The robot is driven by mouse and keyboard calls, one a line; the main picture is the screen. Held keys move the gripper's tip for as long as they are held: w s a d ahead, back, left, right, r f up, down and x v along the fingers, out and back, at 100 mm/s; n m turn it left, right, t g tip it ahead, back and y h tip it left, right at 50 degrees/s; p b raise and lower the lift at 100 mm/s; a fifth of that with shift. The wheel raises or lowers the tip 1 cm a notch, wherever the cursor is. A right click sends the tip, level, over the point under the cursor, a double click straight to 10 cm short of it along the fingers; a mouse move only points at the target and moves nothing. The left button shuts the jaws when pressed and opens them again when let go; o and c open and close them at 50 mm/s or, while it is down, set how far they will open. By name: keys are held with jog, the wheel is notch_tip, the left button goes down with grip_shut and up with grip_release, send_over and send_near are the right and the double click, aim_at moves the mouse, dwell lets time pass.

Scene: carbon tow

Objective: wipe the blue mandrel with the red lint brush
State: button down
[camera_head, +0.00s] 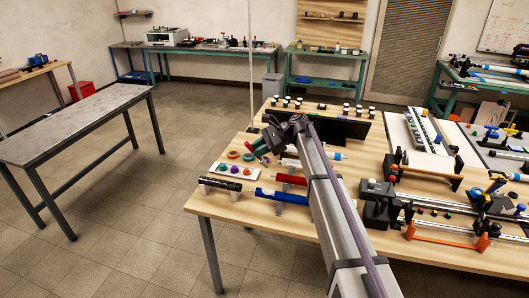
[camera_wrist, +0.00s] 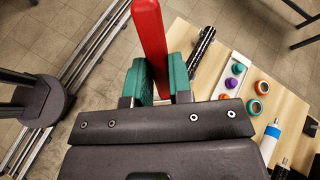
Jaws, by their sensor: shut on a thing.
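The blue mandrel (camera_head: 281,195) lies level on low supports near the front left edge of the wooden table, partly behind my arm. I cannot make it out in the wrist view. My gripper (camera_head: 257,148) is above the table's left side, farther back than the mandrel and apart from it. In the wrist view my gripper (camera_wrist: 158,82) has its teal fingers shut on a long red piece, which I take to be the red lint brush (camera_wrist: 151,35). It points away from the fingers.
A black cylinder (camera_head: 220,184) lies left of the blue mandrel, and a red cylinder (camera_head: 290,179) lies behind it. A white tray (camera_head: 237,171) with colored pieces is near. Racks and tools crowd the table's right side. A grey table (camera_head: 75,122) stands apart at left.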

notch_tip(320, 180, down, 5)
jog(key=b, duration=0.4)
jog(key=shift+b, duration=0.35)
